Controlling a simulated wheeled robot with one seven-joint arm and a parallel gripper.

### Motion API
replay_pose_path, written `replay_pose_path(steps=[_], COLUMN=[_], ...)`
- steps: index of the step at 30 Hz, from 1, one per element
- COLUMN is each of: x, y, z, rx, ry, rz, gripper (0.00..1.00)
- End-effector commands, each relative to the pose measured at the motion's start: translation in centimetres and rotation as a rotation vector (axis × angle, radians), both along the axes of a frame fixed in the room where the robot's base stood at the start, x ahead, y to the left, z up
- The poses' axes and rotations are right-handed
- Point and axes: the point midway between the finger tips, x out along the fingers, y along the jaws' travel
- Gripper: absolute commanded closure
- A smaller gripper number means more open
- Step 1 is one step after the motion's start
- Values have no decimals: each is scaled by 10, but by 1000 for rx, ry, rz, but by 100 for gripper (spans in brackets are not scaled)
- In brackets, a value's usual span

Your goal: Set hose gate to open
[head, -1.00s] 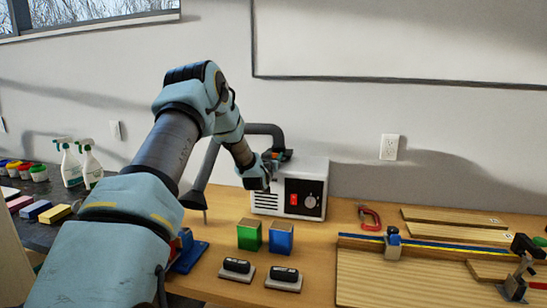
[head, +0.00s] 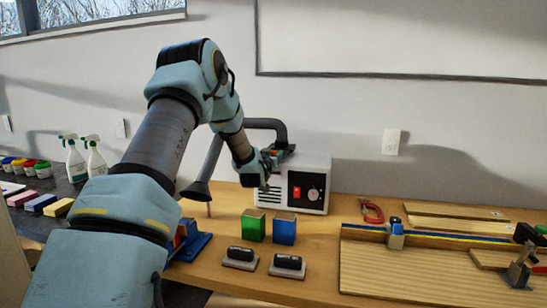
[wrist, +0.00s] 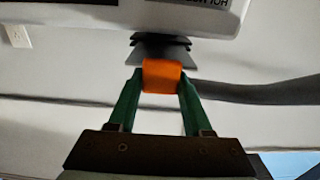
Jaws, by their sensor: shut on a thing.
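The hose gate shows as an orange tab (wrist: 161,75) on dark stacked plates (wrist: 160,48) in the wrist view. My gripper (wrist: 158,88) has its green fingers closed on both sides of the tab. In the head view, my gripper (head: 268,160) is at the upper left of a white machine box (head: 319,169), where a dark grey hose (head: 262,124) meets it. The arm partly hides the gate there, and I cannot read its position. The box front has a red switch (head: 297,192) and a dark knob (head: 313,194).
Green (head: 253,227) and blue (head: 284,230) blocks stand before the box, with two black-handled pads (head: 240,257) in front. A red clamp (head: 372,211) and wooden boards (head: 400,275) lie right. Spray bottles (head: 75,160) stand left.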

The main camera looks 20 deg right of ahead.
Motion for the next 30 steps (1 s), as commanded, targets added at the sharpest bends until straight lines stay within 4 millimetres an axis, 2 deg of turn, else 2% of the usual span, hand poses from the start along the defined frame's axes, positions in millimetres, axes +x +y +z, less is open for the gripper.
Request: replay_pose_path(steps=[3,4,12,22,26,30], x=[0,0,0,-4,-19,-44], y=[0,0,0,2,10,24], z=[1,1,0,0,-2,-3], rx=[0,0,0,0,0,0], ry=[0,0,0,-1,1,0], rz=[0,0,0,0,0,0], gripper=[100,49,20,20,20,20])
